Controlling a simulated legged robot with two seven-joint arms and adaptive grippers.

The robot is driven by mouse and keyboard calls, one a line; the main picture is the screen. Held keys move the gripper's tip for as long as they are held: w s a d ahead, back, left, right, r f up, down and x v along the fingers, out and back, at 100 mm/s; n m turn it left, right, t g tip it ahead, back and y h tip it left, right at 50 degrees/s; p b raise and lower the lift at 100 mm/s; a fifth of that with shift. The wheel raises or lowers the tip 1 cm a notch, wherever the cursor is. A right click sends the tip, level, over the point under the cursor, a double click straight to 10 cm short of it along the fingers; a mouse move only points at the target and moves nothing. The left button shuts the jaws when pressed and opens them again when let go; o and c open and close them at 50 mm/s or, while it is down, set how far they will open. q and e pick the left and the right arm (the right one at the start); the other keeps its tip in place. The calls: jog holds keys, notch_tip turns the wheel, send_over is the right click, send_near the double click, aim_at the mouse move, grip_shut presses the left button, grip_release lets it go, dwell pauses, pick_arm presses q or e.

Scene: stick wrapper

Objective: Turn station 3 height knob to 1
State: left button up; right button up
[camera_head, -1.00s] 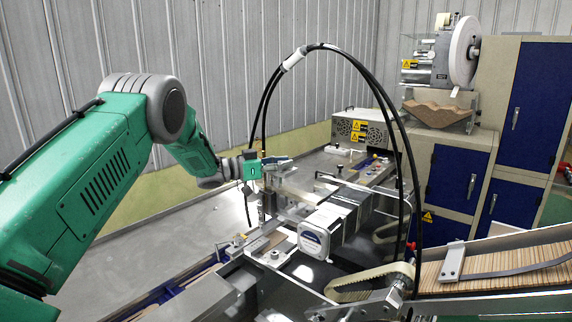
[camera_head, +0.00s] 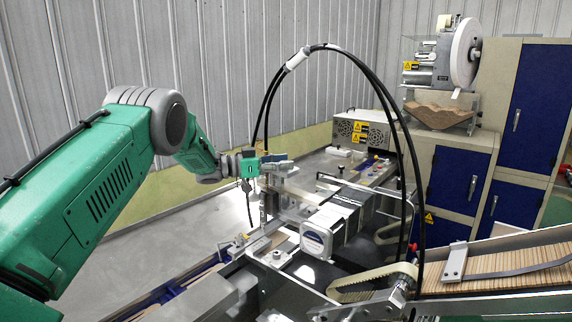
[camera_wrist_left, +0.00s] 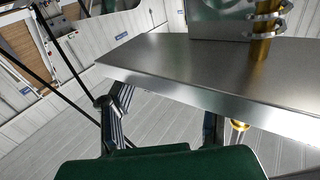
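My left gripper (camera_head: 280,161) is at the far side of the wrapping machine, above its metal guide rails. In the left wrist view its two fingers (camera_wrist_left: 162,115) stand wide apart with nothing between them. A bright metal plate (camera_wrist_left: 190,75) lies just beyond the fingers. A brass post (camera_wrist_left: 262,45) with clamps rises above the plate. A brass round part (camera_wrist_left: 238,126) shows below the plate, close beside the right-hand finger. I cannot tell which part is the station 3 height knob, and no number on it is readable. My right gripper is not in view.
Black cables (camera_head: 395,110) arch over the machine near my left gripper. A white round-cornered unit (camera_head: 315,240) stands in front. A tray of wooden sticks (camera_head: 500,265) is at the right, and blue-doored cabinets (camera_head: 455,180) stand behind.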

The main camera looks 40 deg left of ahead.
pick_arm(q)
jog(key=shift+a+f, duration=0.1)
jog(key=shift+f, duration=0.05)
jog(key=shift+a, duration=0.1)
jog(key=v, duration=1.2)
jog(key=shift+w+f, duration=0.1)
